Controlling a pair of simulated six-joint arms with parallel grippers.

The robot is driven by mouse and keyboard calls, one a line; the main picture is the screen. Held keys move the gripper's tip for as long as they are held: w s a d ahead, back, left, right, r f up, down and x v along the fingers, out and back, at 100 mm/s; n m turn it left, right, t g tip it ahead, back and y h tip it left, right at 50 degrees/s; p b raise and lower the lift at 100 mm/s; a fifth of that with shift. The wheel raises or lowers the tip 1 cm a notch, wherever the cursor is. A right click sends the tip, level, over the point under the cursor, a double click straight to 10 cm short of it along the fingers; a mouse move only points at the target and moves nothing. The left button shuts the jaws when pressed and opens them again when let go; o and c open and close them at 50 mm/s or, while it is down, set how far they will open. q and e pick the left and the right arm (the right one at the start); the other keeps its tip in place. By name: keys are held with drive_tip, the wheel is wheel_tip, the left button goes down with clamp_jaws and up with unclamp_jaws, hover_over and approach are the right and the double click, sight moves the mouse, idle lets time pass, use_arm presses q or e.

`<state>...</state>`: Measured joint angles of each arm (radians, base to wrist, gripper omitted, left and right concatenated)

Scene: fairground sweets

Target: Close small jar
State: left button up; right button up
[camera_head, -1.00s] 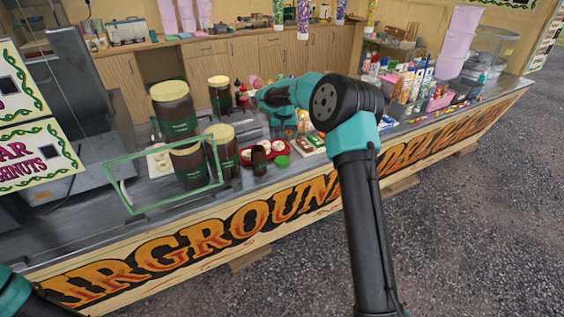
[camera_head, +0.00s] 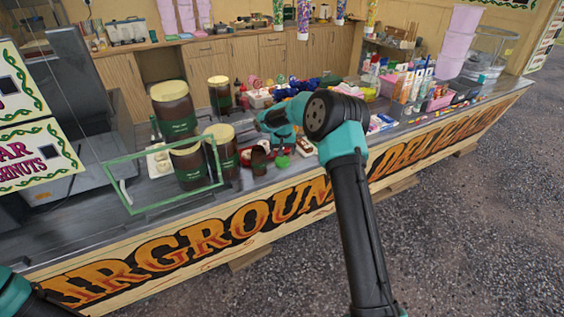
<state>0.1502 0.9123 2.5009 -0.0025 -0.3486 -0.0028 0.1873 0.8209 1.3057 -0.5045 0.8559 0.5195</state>
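The small jar (camera_head: 258,161) is dark brown and stands upright on the grey counter, beside a red tray (camera_head: 247,152). A small green lid (camera_head: 282,162) lies just to its right and is partly hidden. My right arm reaches over the counter, and its gripper (camera_head: 280,146) points down close above the green lid. Whether its fingers are open or touch the lid is too small to tell. Only a piece of my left arm shows at the lower left corner; its gripper is out of view.
Several large dark jars with cream lids (camera_head: 222,133) stand left of the small jar. A green-framed clear panel (camera_head: 160,178) stands in front of some of them. Boxes, bottles and sweets (camera_head: 420,85) crowd the counter at the right.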

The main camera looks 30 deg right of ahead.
sight(282, 160)
drive_tip(key=shift+w+d+f, duration=0.1)
drive_tip(key=shift+w+f, duration=0.1)
drive_tip(key=shift+f, duration=1)
drive_tip(key=shift+w+f, duration=0.15)
drive_tip(key=shift+f, duration=1)
drive_tip(key=shift+c, duration=0.3)
drive_tip(key=c, duration=0.6)
